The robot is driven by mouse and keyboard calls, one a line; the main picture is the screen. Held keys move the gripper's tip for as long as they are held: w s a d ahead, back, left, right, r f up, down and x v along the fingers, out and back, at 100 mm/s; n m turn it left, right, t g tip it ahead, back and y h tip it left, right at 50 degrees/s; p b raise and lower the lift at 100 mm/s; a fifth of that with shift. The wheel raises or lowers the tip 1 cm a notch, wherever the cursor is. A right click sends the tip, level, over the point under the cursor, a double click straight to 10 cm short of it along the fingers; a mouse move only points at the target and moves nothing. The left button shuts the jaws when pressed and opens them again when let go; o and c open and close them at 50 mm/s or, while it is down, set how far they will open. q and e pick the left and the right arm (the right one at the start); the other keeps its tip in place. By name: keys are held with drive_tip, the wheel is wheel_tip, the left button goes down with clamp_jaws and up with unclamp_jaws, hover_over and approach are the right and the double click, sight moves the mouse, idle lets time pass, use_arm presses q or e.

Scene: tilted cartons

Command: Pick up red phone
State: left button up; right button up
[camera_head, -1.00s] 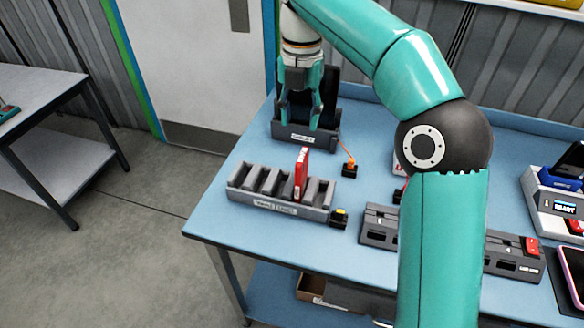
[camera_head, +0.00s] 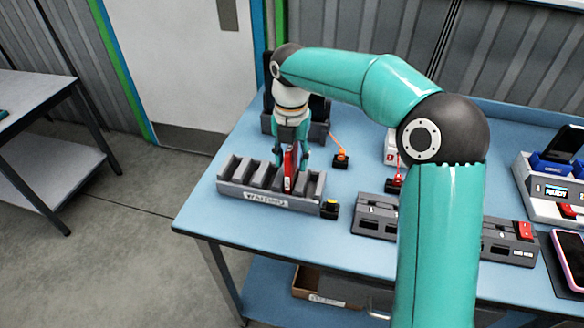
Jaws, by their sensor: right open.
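The red phone (camera_head: 289,170) stands upright in a slot of the grey slotted rack (camera_head: 265,203), which has a "WAITING" label on its front. My right gripper (camera_head: 291,160) points down at the phone from above and behind, with its teal fingers to either side of the phone's upper part. The fingers look apart; whether they touch the phone cannot be told. The far finger is partly hidden by the phone. My left gripper is not in view.
A dark holder (camera_head: 318,132) stands behind the gripper. Grey docks (camera_head: 375,219) and a pink-edged phone (camera_head: 569,259) lie to the right. The table's left front corner is clear.

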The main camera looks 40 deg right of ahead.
drive_tip(key=shift+w+f, duration=0.1)
drive_tip(key=shift+f, duration=0.75)
clamp_jaws()
drive_tip(key=shift+r, duration=0.2)
